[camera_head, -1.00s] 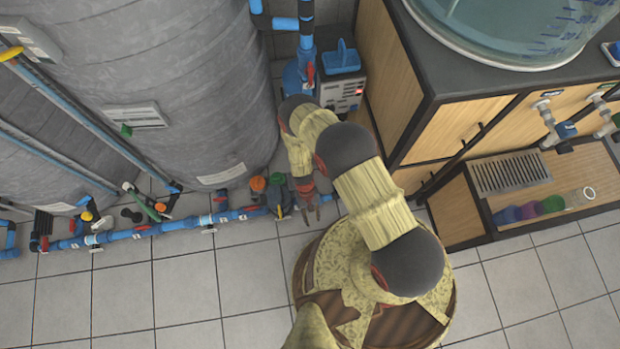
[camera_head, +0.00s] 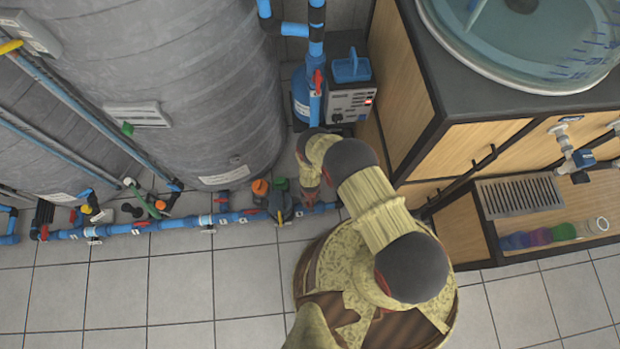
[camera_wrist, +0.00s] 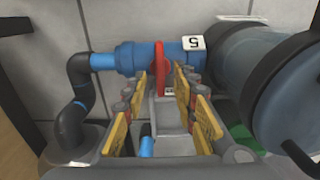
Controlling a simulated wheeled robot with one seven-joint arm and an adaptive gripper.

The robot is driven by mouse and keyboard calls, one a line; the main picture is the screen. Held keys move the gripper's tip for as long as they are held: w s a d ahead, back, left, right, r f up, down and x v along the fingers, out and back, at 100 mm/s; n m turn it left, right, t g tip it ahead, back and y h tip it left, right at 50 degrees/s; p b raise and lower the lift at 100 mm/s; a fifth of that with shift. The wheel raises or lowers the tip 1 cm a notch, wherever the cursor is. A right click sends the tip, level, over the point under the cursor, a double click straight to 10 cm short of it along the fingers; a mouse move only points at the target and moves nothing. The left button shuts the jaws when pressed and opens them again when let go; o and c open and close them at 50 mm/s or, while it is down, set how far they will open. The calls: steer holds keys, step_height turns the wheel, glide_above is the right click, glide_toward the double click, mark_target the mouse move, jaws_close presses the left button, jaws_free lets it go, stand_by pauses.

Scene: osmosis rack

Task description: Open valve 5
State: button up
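Valve 5 shows in the wrist view as a blue fitting (camera_wrist: 130,57) with a red handle (camera_wrist: 160,66) and a white tag marked 5 (camera_wrist: 193,43). The handle stands upright, across the horizontal pipe. My gripper (camera_wrist: 161,84) is open, with its yellow-padded fingers either side of the handle's line. The handle shows in the gap at the fingertips; I cannot tell whether they touch it. In the head view my gripper (camera_head: 312,203) is small, beside the floor pipe's right end, and my arm partly hides that area.
A dark elbow pipe (camera_wrist: 72,105) stands left of the valve, and a large grey cylinder (camera_wrist: 285,90) is close on the right. In the head view are a grey tank (camera_head: 185,70), a blue floor pipe (camera_head: 160,225) and a wooden cabinet (camera_head: 470,140). The tiled floor in front is clear.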

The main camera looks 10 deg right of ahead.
steer(key=shift+f+b, duration=0.75)
steer(key=shift+f, duration=1.1)
steer(key=shift+c, duration=0.3)
jaws_close()
